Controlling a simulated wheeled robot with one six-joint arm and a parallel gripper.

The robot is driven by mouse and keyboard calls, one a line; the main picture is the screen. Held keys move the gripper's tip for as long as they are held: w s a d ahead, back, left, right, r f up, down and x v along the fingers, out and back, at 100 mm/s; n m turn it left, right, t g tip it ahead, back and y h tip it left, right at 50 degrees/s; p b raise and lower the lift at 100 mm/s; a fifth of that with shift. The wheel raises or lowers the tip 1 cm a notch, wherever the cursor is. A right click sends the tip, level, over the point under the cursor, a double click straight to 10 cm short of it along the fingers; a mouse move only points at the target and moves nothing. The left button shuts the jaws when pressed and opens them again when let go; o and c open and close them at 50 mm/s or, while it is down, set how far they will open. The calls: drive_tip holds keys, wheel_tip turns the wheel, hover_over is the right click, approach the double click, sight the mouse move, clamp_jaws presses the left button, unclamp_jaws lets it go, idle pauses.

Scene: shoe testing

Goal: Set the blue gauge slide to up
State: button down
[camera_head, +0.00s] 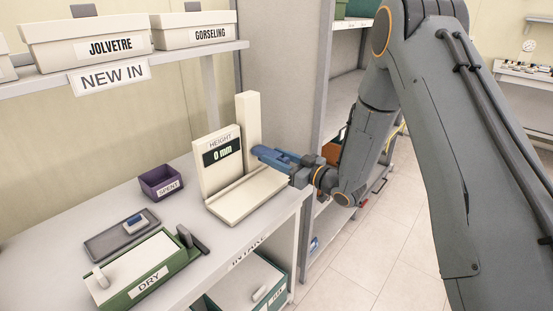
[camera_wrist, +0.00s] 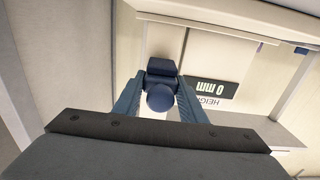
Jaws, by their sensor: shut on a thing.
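The height gauge (camera_head: 222,152) is a cream stand with an upright column (camera_head: 247,125) and a flat base, on the bench. Its display reads 0 mm in the head view, and the display (camera_wrist: 209,90) also shows rotated in the wrist view. The blue gauge slide (camera_wrist: 161,97) has a round knob and a dark blue block. My gripper (camera_head: 262,152) is at the column's right side. In the wrist view my gripper (camera_wrist: 159,100) has its two blue fingers closed on the knob. In the head view the fingers largely hide the slide.
Left of the gauge are a purple SPENT bin (camera_head: 161,182), a grey tray (camera_head: 104,240) with a small blue and white item, and a green DRY box (camera_head: 140,283). A shelf (camera_head: 180,56) with labelled shoe boxes hangs above. A tall rack (camera_head: 322,95) stands close behind my arm.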

sight(278, 155)
wheel_tip(278, 155, up, 8)
drive_tip(key=p, duration=0.3)
drive_tip(key=shift+r, duration=0.35)
drive_tip(key=shift+w, duration=0.1)
drive_tip(key=c, duration=1.5)
unclamp_jaws()
drive_tip(key=shift+r, duration=0.1)
drive_tip(key=shift+d, duration=0.1)
drive_tip(key=shift+s+d, duration=0.2)
drive_tip(key=shift+s, duration=0.05)
drive_tip(key=b+v, duration=0.2)
drive_tip(key=v, duration=0.5)
drive_tip(key=shift+s, duration=0.1)
